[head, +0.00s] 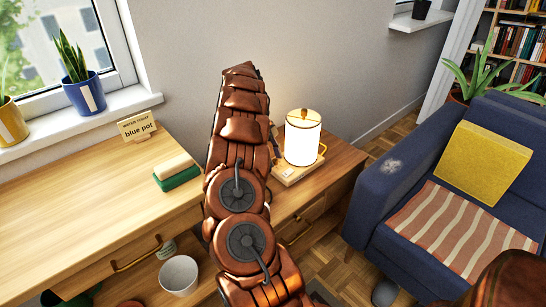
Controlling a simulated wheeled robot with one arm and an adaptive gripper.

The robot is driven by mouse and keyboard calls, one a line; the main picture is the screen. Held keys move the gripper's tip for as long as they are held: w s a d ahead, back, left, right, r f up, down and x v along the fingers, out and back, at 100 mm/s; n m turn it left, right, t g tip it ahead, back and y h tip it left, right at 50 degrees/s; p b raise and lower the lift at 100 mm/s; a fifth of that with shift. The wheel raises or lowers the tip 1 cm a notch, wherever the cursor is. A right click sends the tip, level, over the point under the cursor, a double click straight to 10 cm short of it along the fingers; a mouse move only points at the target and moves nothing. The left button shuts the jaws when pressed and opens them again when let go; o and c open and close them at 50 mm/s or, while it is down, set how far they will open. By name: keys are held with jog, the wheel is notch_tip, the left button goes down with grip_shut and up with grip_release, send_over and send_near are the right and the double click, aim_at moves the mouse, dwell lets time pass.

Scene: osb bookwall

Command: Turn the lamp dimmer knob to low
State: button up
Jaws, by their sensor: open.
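The lamp (303,137) stands on the right part of the wooden desk, with a glowing white cylindrical shade and a brass top. It rests on a light wooden base (300,171) with a small pale label on its front. I cannot make out the dimmer knob or its setting; my arm covers the area left of the base. My brown arm rises through the middle of the picture, just left of the lamp.
A green-and-tan block (177,173) and a "blue pot" sign (137,126) are on the desk (75,205) at left. Potted plants (82,90) line the windowsill. A blue armchair (385,185) with a yellow cushion (482,160) stands right. A white bin (179,275) sits below.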

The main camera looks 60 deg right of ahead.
jog(key=shift+c, duration=0.4)
grip_shut()
